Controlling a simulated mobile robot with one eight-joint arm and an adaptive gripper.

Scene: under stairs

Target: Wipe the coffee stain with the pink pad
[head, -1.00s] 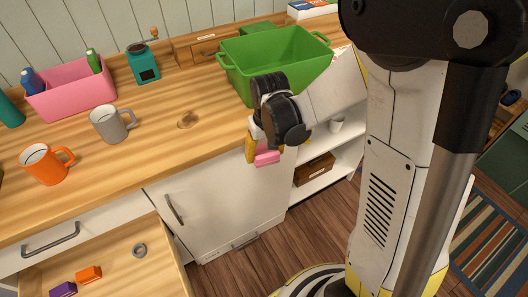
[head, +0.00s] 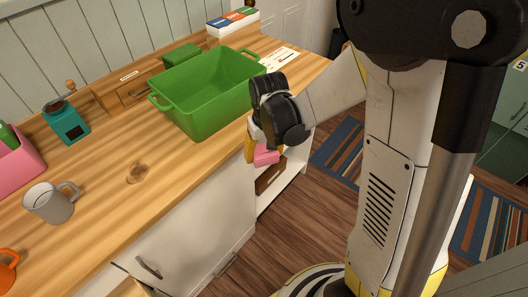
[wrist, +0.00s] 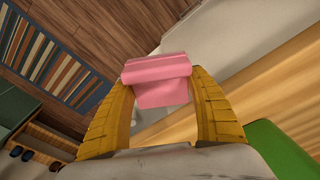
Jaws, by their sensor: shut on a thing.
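The pink pad (head: 266,154) is held between the yellow fingers of my gripper (head: 257,150), in front of the counter's edge and below the green bin. In the wrist view the pink pad (wrist: 158,80) sits between both fingertips of my gripper (wrist: 158,92), with floor and the counter edge behind it. The coffee stain (head: 137,173) is a brown ring-like mark on the wooden counter (head: 165,185), left of my gripper and right of the grey mug. The pad is well apart from the stain.
A green bin (head: 205,112) stands on the counter behind my gripper. A grey mug (head: 50,204), a teal grinder (head: 66,125) and a pink bin (head: 18,168) are at left. An orange mug (head: 8,270) is partly cut off. The counter around the stain is clear.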

